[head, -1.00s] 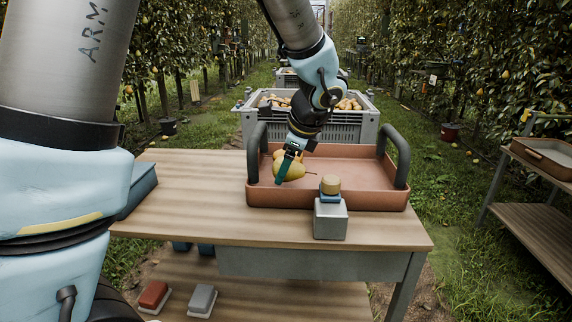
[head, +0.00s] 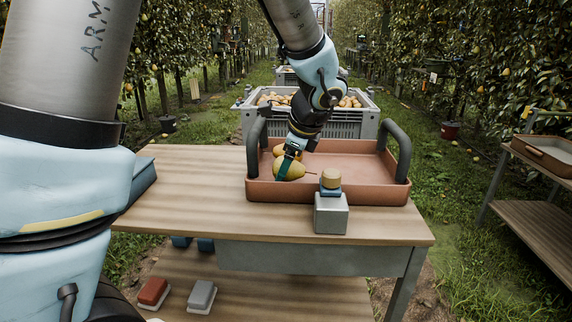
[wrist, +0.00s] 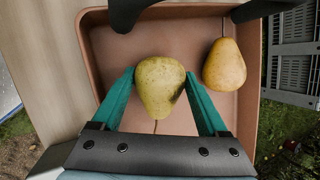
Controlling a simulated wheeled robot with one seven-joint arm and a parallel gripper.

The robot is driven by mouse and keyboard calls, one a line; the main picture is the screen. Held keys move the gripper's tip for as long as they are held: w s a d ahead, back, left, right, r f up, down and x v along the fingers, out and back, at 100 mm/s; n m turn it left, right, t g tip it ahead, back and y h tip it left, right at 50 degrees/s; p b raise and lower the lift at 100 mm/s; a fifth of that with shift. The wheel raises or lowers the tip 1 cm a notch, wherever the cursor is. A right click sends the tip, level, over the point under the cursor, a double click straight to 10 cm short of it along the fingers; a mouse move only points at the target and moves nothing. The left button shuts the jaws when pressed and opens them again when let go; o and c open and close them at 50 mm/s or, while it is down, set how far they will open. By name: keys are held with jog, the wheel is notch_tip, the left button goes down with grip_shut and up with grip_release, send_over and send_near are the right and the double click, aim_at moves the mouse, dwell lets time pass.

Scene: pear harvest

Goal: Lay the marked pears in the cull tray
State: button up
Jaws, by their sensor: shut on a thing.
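My gripper (wrist: 158,95) is shut on a yellow-green pear (wrist: 160,82) with small dark specks. Its teal fingers press the pear from both sides. In the head view the held pear (head: 290,170) is inside the left part of the terracotta tray (head: 330,197), low over its floor; I cannot tell whether it touches the floor. A second, more golden pear (wrist: 224,65) lies in the tray beside the held one. In the head view this second pear (head: 279,151) is partly hidden behind my gripper and the held pear.
The tray has dark upright handles (head: 396,150) at both ends and stands on a wooden table (head: 190,190). A grey block with a round tan knob (head: 331,208) stands before it. A grey crate of pears (head: 350,122) is behind. The tray's right half is clear.

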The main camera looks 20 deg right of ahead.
jog(key=shift+f+b, duration=0.35)
jog(key=shift+f, duration=0.15)
dwell(0.3)
jog(key=o, duration=1.4)
